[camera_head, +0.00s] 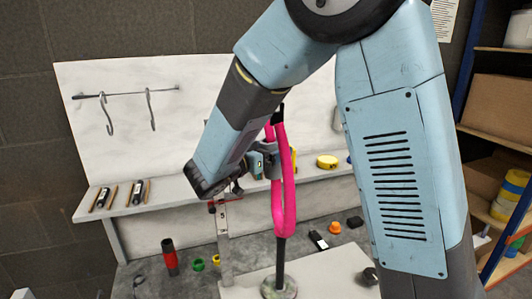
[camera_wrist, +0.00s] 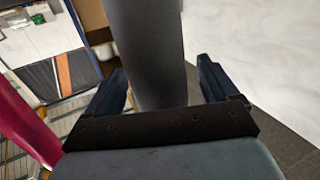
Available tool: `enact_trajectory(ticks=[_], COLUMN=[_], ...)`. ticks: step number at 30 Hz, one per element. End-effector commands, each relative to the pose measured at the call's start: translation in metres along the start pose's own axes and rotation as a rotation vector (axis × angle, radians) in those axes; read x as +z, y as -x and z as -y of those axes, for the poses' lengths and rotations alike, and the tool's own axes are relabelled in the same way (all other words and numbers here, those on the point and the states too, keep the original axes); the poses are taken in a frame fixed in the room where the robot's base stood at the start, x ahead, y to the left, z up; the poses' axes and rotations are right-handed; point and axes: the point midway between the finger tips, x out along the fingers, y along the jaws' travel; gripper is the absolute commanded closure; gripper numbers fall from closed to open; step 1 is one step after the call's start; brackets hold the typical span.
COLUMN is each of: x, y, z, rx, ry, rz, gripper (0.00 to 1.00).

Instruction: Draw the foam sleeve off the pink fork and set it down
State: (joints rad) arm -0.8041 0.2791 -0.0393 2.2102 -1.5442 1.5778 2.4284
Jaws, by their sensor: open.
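The pink fork (camera_head: 286,190) stands upright on a dark post in the head view; one pink leg (camera_wrist: 24,122) shows at the left of the wrist view. A dark grey, smooth cylinder that looks like the foam sleeve (camera_wrist: 148,45) stands between my fingers in the wrist view. In the head view a short black piece (camera_head: 278,114) shows at the top of the fork; I cannot tell if it is the same part. My gripper (camera_head: 263,163) is at the fork's upper half, its jaws open, one on each side of the cylinder. My gripper hides part of the fork.
The post stands on a round base (camera_head: 279,287) on a pale board. A shelf (camera_head: 170,194) behind holds tools and a yellow roll (camera_head: 327,161). A red and black bottle (camera_head: 170,257) stands on the bench at left. A rack (camera_head: 497,150) with boxes is at right.

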Motion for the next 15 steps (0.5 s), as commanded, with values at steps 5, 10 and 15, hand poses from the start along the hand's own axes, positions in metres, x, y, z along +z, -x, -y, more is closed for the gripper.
enact_trajectory(ticks=[5,10,15], x=[0.0000,0.0000,0.0000], y=[-0.0006,-0.0005,-0.0006], z=[-0.0001,-0.0001,-0.0001], rx=[0.000,0.000,0.001], ry=[0.000,0.000,0.000], rz=[0.000,0.000,0.000], gripper=[0.13,0.22,0.39])
